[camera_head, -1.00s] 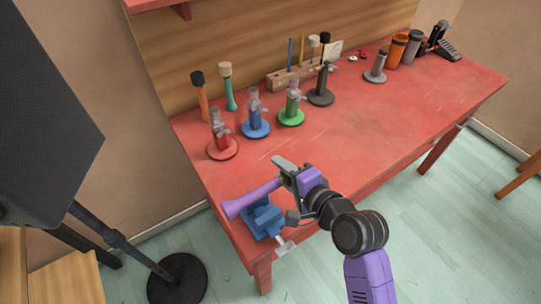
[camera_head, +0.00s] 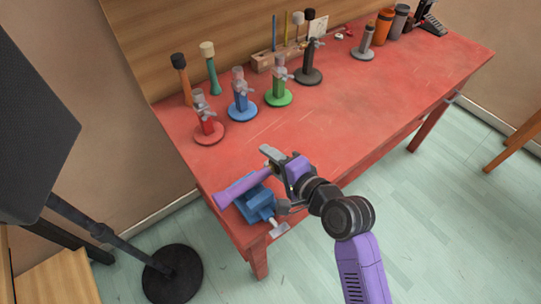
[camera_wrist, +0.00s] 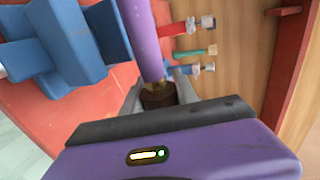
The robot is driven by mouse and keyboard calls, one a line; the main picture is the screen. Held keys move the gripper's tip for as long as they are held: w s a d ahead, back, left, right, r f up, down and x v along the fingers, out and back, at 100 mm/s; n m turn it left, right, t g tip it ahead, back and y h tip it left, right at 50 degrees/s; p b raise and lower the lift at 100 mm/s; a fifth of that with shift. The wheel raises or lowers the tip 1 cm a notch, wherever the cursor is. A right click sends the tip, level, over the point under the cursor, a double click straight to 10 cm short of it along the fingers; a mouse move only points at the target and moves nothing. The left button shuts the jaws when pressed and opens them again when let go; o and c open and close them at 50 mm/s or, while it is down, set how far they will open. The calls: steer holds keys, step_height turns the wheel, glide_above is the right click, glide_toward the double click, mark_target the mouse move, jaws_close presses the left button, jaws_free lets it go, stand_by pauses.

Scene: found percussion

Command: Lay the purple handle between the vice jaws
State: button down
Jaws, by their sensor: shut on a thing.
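The purple handle (camera_head: 238,189) is held at its right end by my gripper (camera_head: 274,171), with its flared end out to the left. The blue vice (camera_head: 258,206) stands at the bench's near left corner. In the head view the handle passes along the far side of the vice and overlaps it in the picture. My gripper (camera_wrist: 158,92) is shut around a dark brown end of the handle. Its exact height over the vice is unclear.
Red (camera_head: 208,129), blue (camera_head: 241,104) and green (camera_head: 279,92) stands are behind the vice on the red bench (camera_head: 345,100). Two mallets (camera_head: 212,75) stand behind them. A black speaker (camera_head: 35,110) is at the left. The bench's middle is clear.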

mark_target(271, 181)
steer(key=shift+f+b, duration=1.55)
steer(key=shift+f, duration=1.45)
steer(key=c, duration=0.9)
jaws_free()
steer(key=shift+o, duration=0.2)
steer(key=shift+f, duration=0.15)
steer(key=shift+s+f, duration=0.1)
steer(key=shift+f, duration=0.15)
steer(key=shift+d, duration=0.1)
steer(key=v, duration=0.6)
steer(key=shift+s+d+r, duration=0.2)
steer(key=shift+r, duration=0.2)
steer(key=shift+s+d+r, duration=0.25)
steer(key=shift+s+r, duration=0.1)
